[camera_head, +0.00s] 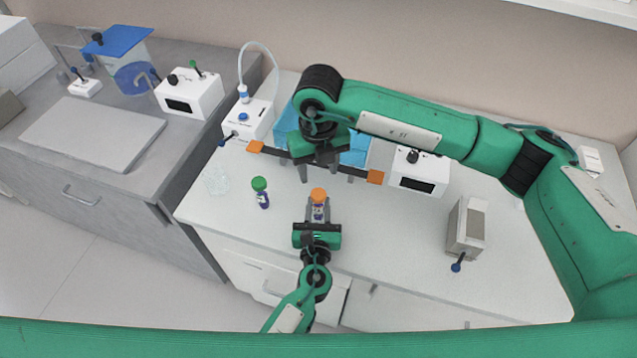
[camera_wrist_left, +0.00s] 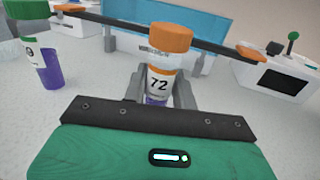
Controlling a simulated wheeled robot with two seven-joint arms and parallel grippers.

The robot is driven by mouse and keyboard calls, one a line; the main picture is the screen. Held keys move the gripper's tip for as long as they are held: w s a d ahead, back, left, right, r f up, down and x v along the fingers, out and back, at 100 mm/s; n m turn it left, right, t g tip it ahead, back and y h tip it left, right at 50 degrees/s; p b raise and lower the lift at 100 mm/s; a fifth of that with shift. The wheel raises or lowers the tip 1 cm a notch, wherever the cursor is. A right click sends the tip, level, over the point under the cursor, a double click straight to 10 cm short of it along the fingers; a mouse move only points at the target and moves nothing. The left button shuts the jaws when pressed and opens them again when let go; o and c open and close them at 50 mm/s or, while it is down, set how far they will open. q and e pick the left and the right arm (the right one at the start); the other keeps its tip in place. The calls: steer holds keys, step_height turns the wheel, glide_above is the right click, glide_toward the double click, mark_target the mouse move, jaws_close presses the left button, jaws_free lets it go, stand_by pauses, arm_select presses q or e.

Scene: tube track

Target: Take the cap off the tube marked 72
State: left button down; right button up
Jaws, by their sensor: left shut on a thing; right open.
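The tube marked 72 (camera_wrist_left: 159,84) stands upright in the left wrist view, with an orange cap (camera_wrist_left: 170,37) on its top. In the head view its orange cap (camera_head: 319,195) shows at the front of the bench. My left gripper (camera_head: 318,212) is shut on the tube's body, below the cap, coming from the front. My right gripper (camera_head: 325,178) is open and empty, pointing down above and behind the tube, apart from the cap. Whether the right fingers line up with the cap is hard to tell.
A second tube with a green cap (camera_head: 259,184) stands left of the held tube. A blue rack (camera_head: 356,150) is behind, partly hidden by my right arm. White devices (camera_head: 420,172) and a grey box (camera_head: 466,228) stand to the right.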

mark_target(318, 194)
steer(key=m, duration=1.2)
steer(key=shift+f, duration=4)
steer(key=shift+c, duration=0.3)
